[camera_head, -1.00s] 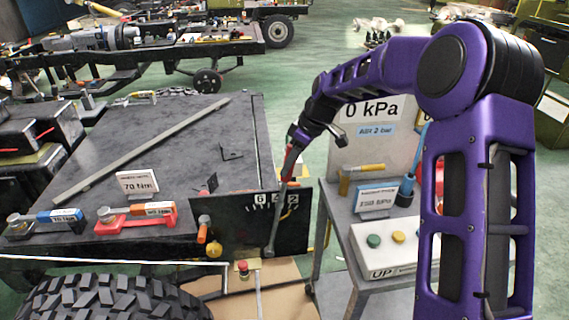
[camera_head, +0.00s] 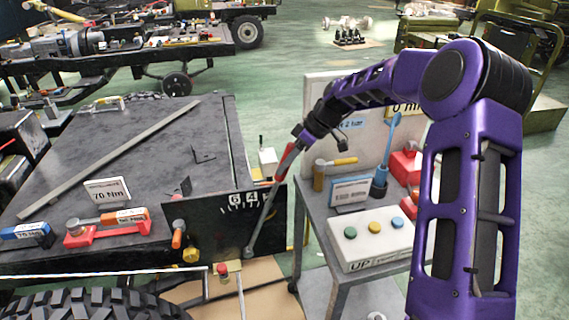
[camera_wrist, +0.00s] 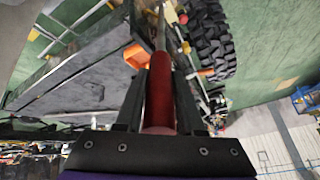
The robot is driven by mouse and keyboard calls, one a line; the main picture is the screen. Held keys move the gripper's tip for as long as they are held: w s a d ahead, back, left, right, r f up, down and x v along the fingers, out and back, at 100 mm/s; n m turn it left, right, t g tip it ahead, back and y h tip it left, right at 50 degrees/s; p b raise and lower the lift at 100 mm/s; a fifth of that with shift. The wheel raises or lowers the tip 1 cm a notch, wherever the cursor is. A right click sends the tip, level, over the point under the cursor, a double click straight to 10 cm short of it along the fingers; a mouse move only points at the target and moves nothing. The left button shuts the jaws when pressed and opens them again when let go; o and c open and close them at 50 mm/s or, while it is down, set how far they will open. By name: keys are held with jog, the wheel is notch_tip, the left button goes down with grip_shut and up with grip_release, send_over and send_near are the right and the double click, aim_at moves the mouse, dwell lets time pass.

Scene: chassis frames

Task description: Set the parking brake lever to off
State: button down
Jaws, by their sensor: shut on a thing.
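The brake lever (camera_head: 263,215) is a thin grey rod with a red grip (camera_head: 286,161). It rises from a pivot low on a black panel (camera_head: 215,222) and leans to the right. My gripper (camera_head: 291,150) is shut on the red grip at the lever's upper end. In the wrist view the red grip (camera_wrist: 160,92) lies between the two dark fingers, with the rod running away beyond it.
A grey cart (camera_head: 318,205) to the right carries a box with green, yellow and blue buttons (camera_head: 372,240), signs and tools. A dark flat bed (camera_head: 130,165) with torque tools is on the left. A large tyre (camera_head: 85,305) is at the front.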

jog(key=shift+d+f, duration=0.15)
jog(key=shift+d, duration=0.2)
jog(key=c, duration=0.5)
grip_release()
jog(key=shift+w+d, duration=0.1)
jog(key=shift+d, duration=0.05)
jog(key=p+v, duration=0.1)
jog(key=v, duration=1.6)
jog(key=shift+r, duration=0.2)
